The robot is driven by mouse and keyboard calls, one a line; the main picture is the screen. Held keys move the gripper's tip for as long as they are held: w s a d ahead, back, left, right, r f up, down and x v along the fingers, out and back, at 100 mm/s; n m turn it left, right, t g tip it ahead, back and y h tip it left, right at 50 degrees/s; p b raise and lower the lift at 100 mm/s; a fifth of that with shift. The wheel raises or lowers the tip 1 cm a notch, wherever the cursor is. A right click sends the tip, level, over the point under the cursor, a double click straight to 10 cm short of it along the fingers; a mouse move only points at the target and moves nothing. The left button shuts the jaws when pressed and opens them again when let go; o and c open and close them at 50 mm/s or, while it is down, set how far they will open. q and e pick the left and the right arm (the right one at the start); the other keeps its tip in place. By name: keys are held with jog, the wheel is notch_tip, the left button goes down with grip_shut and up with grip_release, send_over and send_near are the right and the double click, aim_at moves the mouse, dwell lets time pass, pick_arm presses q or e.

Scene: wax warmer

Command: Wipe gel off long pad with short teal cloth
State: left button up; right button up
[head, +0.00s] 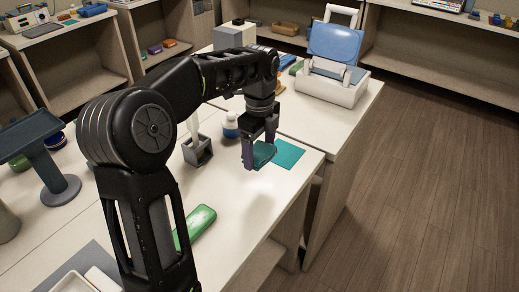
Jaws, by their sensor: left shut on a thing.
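My left gripper (259,158) is low over the white table and shut on a small dark teal piece (264,153), which looks like the short teal cloth. A flat, brighter teal sheet (290,154) lies on the table just right of and behind the gripper; I cannot tell if the held piece touches it. A long green pad (202,223) lies at the table's front, partly hidden by my left arm. My right gripper is not in view.
A white machine with a blue lid (333,77) stands at the back right. A dark stand (52,176) is at the left. The table's right edge is close.

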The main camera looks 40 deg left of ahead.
pick_arm(q)
jog(key=shift+c, duration=0.7)
jog(key=shift+w+d+f+n, duration=0.2)
jog(key=shift+d+f+n, duration=0.1)
jog(key=shift+d+n, duration=0.2)
jog(key=d+f+n, duration=0.1)
jog(key=d+n, duration=0.1)
jog(key=w+d+f+n, duration=0.1)
jog(key=d+n, duration=0.1)
jog(key=w+d+f+n, duration=0.1)
jog(key=d+n, duration=0.1)
jog(key=shift+w+d+f, duration=0.2)
jog(key=shift+f, duration=0.1)
jog(key=w+d+f+n, duration=0.1)
jog(key=d+f+n, duration=0.4)
jog(key=d+n, duration=0.4)
jog(key=shift+w+d+n, duration=0.2)
jog(key=shift+d+n, duration=0.2)
jog(key=shift+n, duration=0.5)
